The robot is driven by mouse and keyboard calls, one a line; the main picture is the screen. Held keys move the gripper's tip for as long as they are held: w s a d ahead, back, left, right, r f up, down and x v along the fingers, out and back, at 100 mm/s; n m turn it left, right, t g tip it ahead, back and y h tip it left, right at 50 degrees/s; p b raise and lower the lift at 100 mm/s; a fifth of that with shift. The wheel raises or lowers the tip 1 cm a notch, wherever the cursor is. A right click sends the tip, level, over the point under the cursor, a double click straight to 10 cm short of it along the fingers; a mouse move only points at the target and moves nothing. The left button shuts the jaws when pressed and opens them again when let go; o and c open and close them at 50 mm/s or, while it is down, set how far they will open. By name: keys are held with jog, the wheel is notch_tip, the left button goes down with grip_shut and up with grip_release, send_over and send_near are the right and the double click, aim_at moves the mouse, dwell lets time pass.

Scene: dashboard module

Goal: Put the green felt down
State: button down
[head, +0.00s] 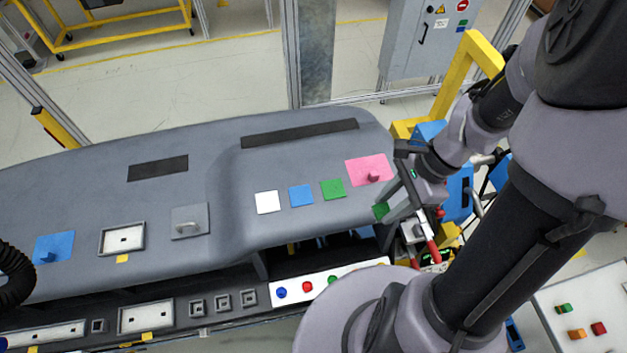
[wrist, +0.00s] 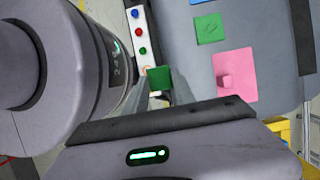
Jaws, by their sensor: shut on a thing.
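My gripper (head: 394,211) is at the right end of the grey dashboard (head: 225,133), near its front edge. It is shut on the green felt (head: 381,211), a small dark green piece that sticks out from the fingertips. In the wrist view the green felt (wrist: 159,78) shows at the tips of my gripper (wrist: 158,97), off the dashboard's edge in the picture. A flat green square (head: 332,189) lies on the dashboard, apart from the gripper; it also shows in the wrist view (wrist: 209,28).
A white square (head: 268,202), a blue square (head: 301,195) and a pink square (head: 364,170) with a knob lie on the dashboard. A white strip with coloured buttons (head: 319,282) runs below its front edge. A yellow frame (head: 455,75) stands behind my arm.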

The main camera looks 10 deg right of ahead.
jog(key=p, duration=0.2)
send_over(331, 189)
jog(key=d, duration=0.2)
jog(key=shift+s+a+f, duration=0.1)
jog(key=shift+a+f, duration=0.1)
jog(key=shift+f, duration=0.45)
notch_tip(331, 189, down, 4)
jog(key=shift+r, duration=0.2)
jog(key=shift+a, duration=0.1)
jog(key=shift+f, duration=0.2)
jog(key=c, duration=1)
grip_release()
jog(key=shift+c, duration=0.2)
jog(key=shift+r, duration=0.1)
